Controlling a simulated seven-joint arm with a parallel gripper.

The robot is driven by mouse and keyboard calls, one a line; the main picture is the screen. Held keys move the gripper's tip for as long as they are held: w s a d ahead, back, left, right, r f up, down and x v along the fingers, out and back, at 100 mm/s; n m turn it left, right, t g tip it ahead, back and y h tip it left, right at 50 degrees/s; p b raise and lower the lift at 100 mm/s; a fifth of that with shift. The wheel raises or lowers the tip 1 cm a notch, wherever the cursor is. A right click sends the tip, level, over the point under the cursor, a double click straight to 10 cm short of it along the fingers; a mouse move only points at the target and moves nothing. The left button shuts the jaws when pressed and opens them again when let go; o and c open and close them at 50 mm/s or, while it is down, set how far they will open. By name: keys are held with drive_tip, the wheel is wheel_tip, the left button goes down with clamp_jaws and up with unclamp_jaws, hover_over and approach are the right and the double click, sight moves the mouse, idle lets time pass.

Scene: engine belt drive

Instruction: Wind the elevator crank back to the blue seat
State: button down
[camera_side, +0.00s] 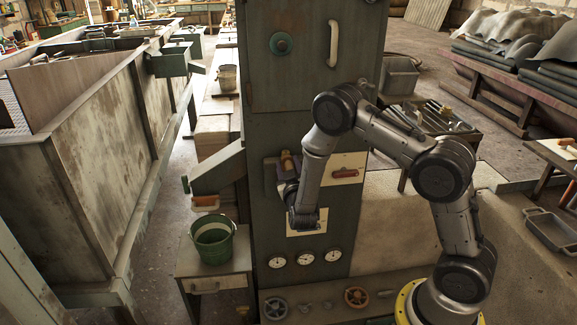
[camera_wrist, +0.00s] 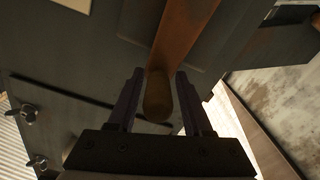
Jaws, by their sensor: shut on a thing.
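A brown wooden crank handle (camera_wrist: 180,38) runs between the two fingers of my gripper (camera_wrist: 160,78) in the wrist view. Its rounded end lies between the jaws, which are shut on it. In the side view my gripper (camera_side: 287,176) is at the front of the tall green cabinet (camera_side: 258,118). A small piece of the brown handle (camera_side: 287,160) shows just above it. My wrist hides most of the crank there. I cannot make out a blue seat in either view.
A pale plate with a red handle (camera_side: 345,173) is right of my gripper; another pale plate (camera_side: 307,228) is below. Several gauges (camera_side: 305,259) and handwheels (camera_side: 275,308) sit lower. A green bucket (camera_side: 212,240) stands on a small table at left, below a sloping chute (camera_side: 217,172).

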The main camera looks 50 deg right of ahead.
drive_tip(key=shift+w+a+n, duration=0.1)
drive_tip(key=shift+n, duration=0.3)
drive_tip(key=w+a+f+n, duration=0.1)
drive_tip(key=n, duration=0.1)
drive_tip(key=w+a+f+n, duration=0.1)
drive_tip(key=n, duration=0.2)
drive_tip(key=w+a+f+n, duration=0.1)
drive_tip(key=w+a+n, duration=0.1)
drive_tip(key=n, duration=0.1)
wheel_tip(320, 180, down, 6)
drive_tip(key=w+a+n, duration=0.1)
drive_tip(key=n, duration=0.9)
drive_tip(key=shift+w+a+f, duration=0.25)
drive_tip(key=shift+a, duration=0.05)
drive_tip(key=c, duration=0.6)
unclamp_jaws()
